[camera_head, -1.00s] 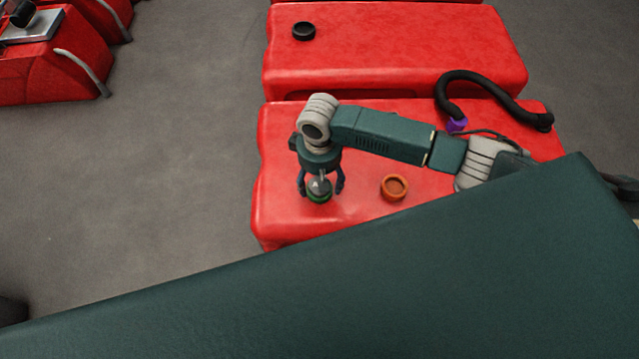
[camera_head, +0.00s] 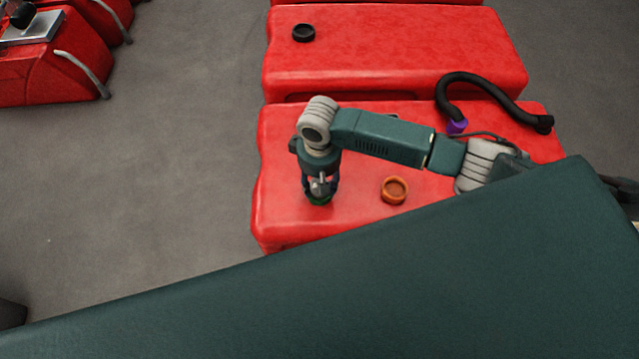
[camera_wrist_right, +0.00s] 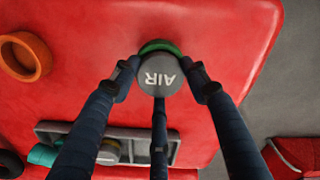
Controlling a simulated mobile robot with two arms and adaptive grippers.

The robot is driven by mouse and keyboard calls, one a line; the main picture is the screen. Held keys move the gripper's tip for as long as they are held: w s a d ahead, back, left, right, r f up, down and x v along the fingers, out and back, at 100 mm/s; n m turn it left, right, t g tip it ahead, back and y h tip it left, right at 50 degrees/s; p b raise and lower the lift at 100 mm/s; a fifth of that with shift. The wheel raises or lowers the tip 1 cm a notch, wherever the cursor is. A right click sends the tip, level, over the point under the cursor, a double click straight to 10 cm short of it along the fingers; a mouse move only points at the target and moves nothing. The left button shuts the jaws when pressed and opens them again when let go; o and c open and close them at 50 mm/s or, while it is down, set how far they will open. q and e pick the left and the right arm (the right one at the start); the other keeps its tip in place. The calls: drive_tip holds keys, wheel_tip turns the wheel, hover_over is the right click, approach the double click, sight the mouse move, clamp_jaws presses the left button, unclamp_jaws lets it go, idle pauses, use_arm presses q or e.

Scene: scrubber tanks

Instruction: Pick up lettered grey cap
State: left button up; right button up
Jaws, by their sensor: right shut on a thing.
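The grey cap (camera_wrist_right: 160,77) has the letters "AIR" on its top. It sits over a green ring (camera_wrist_right: 160,46) on the red tank (camera_head: 345,215), near the tank's left front part. My right gripper (camera_head: 320,188) points down over the cap from above. In the right wrist view its fingers (camera_wrist_right: 160,88) are closed around the cap's sides, with a third finger below it in the picture. In the head view the fingers mostly hide the cap. My left gripper is not in view.
An orange ring (camera_head: 395,190) stands on the same tank to the right. A black hose (camera_head: 490,85) with a purple end (camera_head: 457,127) lies at the back right. A black ring (camera_head: 303,32) sits on the tank behind. Grey floor (camera_head: 130,180) is clear at left.

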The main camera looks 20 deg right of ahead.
wheel_tip(320, 180, up, 20)
drive_tip(key=b, duration=0.2)
drive_tip(key=shift+r+p, duration=0.85)
drive_tip(key=shift+p, duration=0.5)
idle(1.0)
drive_tip(key=shift+r+p, duration=2.45)
drive_tip(key=shift+p, duration=0.55)
